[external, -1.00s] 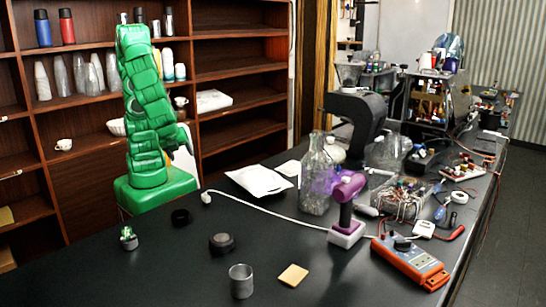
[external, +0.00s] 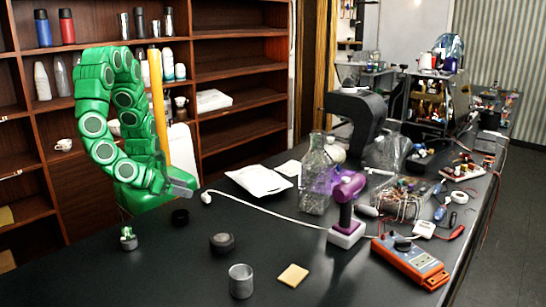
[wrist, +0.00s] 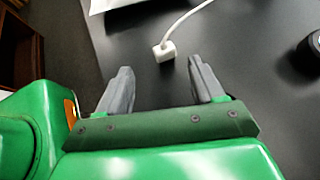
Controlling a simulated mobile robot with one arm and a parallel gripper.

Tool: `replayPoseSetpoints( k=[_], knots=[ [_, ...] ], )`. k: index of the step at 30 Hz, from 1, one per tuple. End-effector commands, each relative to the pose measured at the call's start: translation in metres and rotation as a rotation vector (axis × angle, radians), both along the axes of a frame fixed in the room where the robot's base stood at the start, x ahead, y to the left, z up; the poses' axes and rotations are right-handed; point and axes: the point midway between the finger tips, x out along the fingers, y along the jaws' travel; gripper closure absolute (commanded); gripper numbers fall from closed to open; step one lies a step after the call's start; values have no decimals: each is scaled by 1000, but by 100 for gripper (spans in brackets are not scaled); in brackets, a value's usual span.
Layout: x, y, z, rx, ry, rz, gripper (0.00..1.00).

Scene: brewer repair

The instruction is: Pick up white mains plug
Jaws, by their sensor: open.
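The white mains plug (external: 206,197) lies on the black table at the end of a white cord. In the wrist view the plug (wrist: 165,51) sits just beyond my fingertips, roughly between their lines, with its cord running up and right. My gripper (wrist: 160,68) is open and empty, its two grey fingers spread apart. In the external view my gripper (external: 190,191) hangs low over the table edge, just left of the plug and apart from it.
A white packet (external: 258,181) lies behind the plug.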

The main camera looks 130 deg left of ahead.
Motion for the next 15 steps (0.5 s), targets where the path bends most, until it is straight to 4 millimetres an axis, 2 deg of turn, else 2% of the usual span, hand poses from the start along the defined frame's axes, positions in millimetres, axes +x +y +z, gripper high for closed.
replayPoseSetpoints(
  k=[5,15],
  knots=[
    [5,-4,-4,18,8,-34,33],
    [13,15,-15,16,7,-31,33]
  ],
)
